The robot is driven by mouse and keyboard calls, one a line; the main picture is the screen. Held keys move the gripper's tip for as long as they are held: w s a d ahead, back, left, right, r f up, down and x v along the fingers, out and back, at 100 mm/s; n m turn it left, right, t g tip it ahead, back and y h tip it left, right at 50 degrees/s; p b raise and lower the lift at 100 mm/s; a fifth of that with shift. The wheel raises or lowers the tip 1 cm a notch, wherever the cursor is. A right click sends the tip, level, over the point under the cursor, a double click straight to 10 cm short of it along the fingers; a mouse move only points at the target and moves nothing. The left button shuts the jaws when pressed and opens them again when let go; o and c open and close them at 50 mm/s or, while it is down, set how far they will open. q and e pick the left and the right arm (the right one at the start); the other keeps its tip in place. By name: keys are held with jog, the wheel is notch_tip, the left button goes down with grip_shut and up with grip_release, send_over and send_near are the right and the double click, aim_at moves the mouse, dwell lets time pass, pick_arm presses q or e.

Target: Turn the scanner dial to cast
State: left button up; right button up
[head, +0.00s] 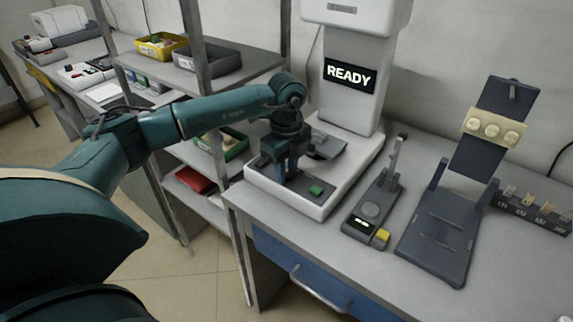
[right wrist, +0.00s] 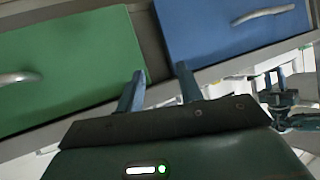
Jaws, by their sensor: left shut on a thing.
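The scanner (head: 345,110) is a tall white machine on the bench, with a lit display (head: 349,76) that reads "READY". Its base has a dark front panel with a green button (head: 316,190). My left gripper (head: 284,172) points down onto the left part of this panel. It is shut on what seems to be the scanner dial, which the fingers hide; I cannot read the dial's setting. My right gripper (right wrist: 161,70) is open and empty in the right wrist view, in front of drawer fronts.
Right of the scanner stand a small device (head: 370,208) with a yellow button and a dark stand (head: 440,235) with cream knobs. A shelf rack (head: 235,72) with bins is at left. The right wrist view shows a green drawer (right wrist: 70,65) and a blue drawer (right wrist: 220,35).

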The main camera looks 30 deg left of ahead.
pick_arm(q)
jog(key=shift+n, duration=0.6)
jog(key=o, duration=1)
notch_tip(320, 180, up, 13)
jog(key=shift+r, duration=0.15)
dwell(0.4)
